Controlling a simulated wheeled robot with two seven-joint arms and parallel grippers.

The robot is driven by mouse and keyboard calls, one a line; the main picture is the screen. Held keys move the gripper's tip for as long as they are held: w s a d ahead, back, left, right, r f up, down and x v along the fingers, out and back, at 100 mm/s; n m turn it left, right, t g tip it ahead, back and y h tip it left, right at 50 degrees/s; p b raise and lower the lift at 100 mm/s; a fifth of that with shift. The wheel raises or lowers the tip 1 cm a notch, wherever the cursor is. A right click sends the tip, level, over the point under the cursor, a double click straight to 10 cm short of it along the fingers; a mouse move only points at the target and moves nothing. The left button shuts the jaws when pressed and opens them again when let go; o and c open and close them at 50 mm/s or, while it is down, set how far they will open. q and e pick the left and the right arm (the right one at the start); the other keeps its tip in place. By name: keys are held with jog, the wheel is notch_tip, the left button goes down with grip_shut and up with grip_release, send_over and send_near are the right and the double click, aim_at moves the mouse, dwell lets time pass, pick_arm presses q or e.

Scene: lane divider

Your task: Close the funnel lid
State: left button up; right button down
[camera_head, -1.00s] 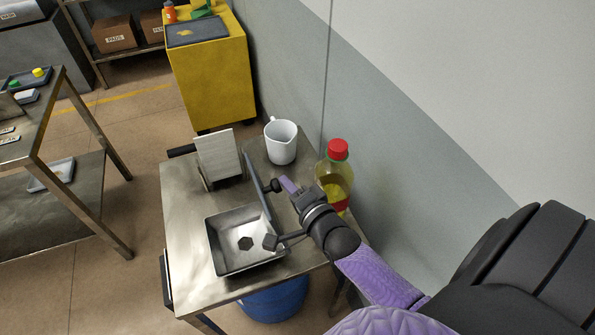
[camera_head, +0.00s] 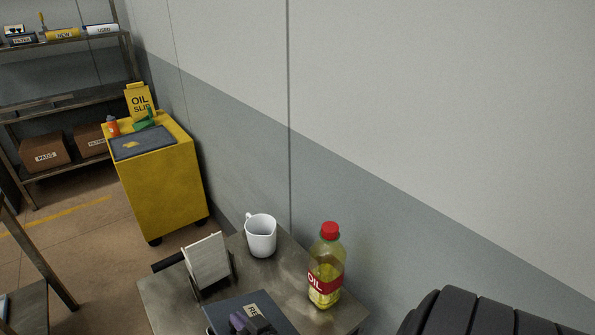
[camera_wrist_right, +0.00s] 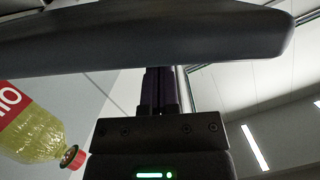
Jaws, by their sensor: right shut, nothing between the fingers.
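The funnel lid (camera_head: 228,309), a dark flat plate with a pale label, shows at the bottom edge of the head view with its labelled face up. My right gripper (camera_head: 250,323), purple and dark, is shut and empty, over or against the lid's near part. Whether it touches the lid cannot be told. The funnel tray and the lid's near edge are cut off below, so I cannot tell whether the lid lies fully flat. In the right wrist view my gripper's fingers (camera_wrist_right: 160,88) are together, below a dark slab that I cannot identify. My left gripper is out of view.
On the metal table (camera_head: 165,300) stand a white jug (camera_head: 261,236), a tilted pale panel (camera_head: 207,261) and an oil bottle (camera_head: 326,272) with a red cap, right of the lid. The bottle also shows in the wrist view (camera_wrist_right: 35,130). A grey wall rises close behind.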

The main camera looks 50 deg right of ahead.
aim_at(232, 332)
jog(key=f, duration=0.1)
jog(key=a+f+n+b, duration=0.1)
jog(key=a+f, duration=0.1)
jog(key=shift+w+b, duration=0.25)
jog(key=shift+b, duration=0.15)
jog(key=shift+w+a+f+b, duration=0.1)
jog(key=shift+a+f+b, duration=0.15)
jog(key=shift+f+b, duration=0.15)
jog(key=shift+a+f+b, duration=0.25)
jog(key=shift+f, duration=0.25)
jog(key=shift+w+a+f+b, duration=0.1)
jog(key=shift+a+f+b, duration=0.1)
jog(key=shift+f+b, duration=0.15)
